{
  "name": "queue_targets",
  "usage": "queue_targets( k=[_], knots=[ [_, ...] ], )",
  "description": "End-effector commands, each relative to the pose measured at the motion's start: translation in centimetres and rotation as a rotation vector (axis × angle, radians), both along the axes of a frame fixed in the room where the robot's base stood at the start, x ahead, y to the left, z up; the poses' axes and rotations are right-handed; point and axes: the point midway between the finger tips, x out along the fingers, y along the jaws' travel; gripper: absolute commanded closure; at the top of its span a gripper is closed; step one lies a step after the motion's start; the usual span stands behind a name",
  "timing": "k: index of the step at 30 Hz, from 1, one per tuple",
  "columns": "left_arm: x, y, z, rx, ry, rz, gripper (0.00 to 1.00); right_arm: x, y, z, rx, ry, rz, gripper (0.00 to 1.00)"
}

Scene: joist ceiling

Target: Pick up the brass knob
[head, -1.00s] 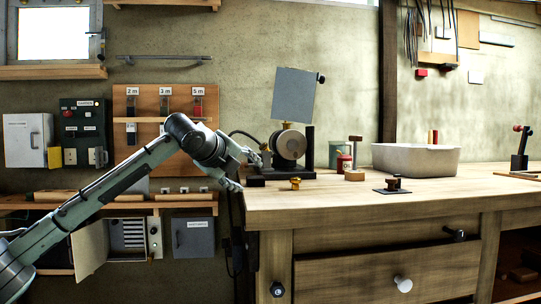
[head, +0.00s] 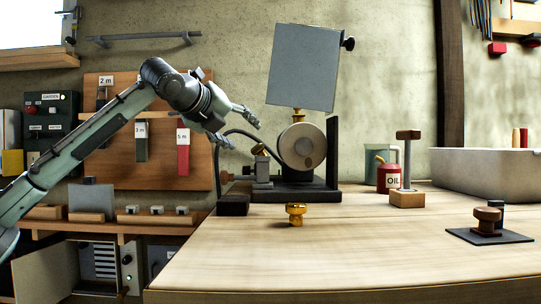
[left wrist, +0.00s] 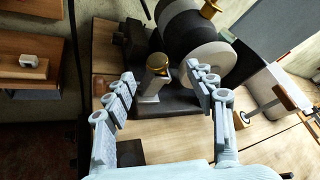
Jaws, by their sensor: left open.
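A brass knob (head: 296,214) stands on the wooden bench top near its left front, in front of the grinder-like machine. In the left wrist view a small brass piece (left wrist: 241,118), seemingly this knob, shows partly behind the right-hand finger. My left gripper (head: 240,130) is open and empty, above and left of the knob, beside the machine. In the left wrist view the open fingers (left wrist: 160,74) frame a brass-topped grey post, not the knob on the bench. My right gripper is not in view.
The machine (head: 302,147) with a grey plate stands behind the knob. A brass-topped post (head: 261,165) is at its left. An oil can (head: 389,178), wooden stand (head: 407,197), black pad (head: 482,237) and pale tub (head: 485,170) are to the right. The front bench top is clear.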

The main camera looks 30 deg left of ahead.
Motion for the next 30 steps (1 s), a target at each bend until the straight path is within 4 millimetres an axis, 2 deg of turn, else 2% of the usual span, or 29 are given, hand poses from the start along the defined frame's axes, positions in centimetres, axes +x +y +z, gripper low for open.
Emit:
queue_targets(
  k=[8,14,18,26,30],
  knots=[
    [2.6,0.4,-1.2,0.001,0.002,0.001,0.44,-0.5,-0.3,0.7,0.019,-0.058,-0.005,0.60],
    [5.1,0.9,-2.7,0.000,0.001,0.001,0.44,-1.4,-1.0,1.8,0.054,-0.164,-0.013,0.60],
    [6.6,1.0,-2.9,0.001,0.000,0.000,0.44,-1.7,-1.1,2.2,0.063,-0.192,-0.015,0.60],
    [7.0,1.1,-3.0,0.001,0.000,0.001,0.44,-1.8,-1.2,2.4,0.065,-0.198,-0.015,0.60],
    [6.9,1.1,-3.0,0.001,0.001,0.000,0.59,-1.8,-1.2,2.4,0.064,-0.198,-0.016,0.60]
  ],
)
